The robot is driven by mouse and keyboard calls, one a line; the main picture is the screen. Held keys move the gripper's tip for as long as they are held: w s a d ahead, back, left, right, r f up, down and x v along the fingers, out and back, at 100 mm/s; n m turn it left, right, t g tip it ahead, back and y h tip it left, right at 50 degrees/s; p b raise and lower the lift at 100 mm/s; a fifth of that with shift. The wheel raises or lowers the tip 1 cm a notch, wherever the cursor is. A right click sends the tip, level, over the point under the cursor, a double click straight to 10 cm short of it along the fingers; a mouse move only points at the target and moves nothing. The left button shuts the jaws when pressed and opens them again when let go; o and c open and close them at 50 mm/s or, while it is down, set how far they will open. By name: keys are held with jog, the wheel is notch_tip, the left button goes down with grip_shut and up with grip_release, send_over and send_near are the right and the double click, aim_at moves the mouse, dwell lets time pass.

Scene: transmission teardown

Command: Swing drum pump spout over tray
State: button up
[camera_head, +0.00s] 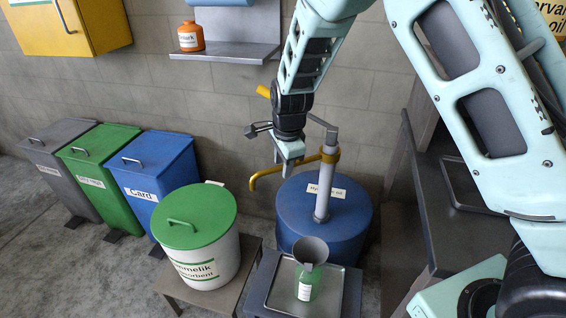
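The drum pump (323,190) is a grey upright tube on top of a blue drum (290,212). Its yellow spout (283,171) runs left from the pump head, and its bent tip hangs left of the drum. The grey metal tray (351,292) lies on a low stand in front of the drum. A green bottle (308,285) with a grey funnel (311,250) stands in it. The spout tip is not above the tray. My gripper (286,157) points down just above the spout, left of the pump head. I cannot tell whether it touches the spout, and its finger gap is unclear.
A white bin with a green lid (195,218) stands left of the tray. Blue (160,178), green and grey bins line the wall. A wall shelf (225,52) holds an orange bottle (191,37). A dark bench (465,215) is at right.

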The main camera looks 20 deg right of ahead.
grip_shut()
jog(key=s+d+n+g+y+b, duration=0.1)
jog(key=s+d+n+b, duration=0.2)
jog(key=s+d+n, duration=0.4)
jog(key=shift+s+n+y, duration=0.3)
jog(key=shift+s+n, duration=1.2)
jog(key=shift+s, duration=0.2)
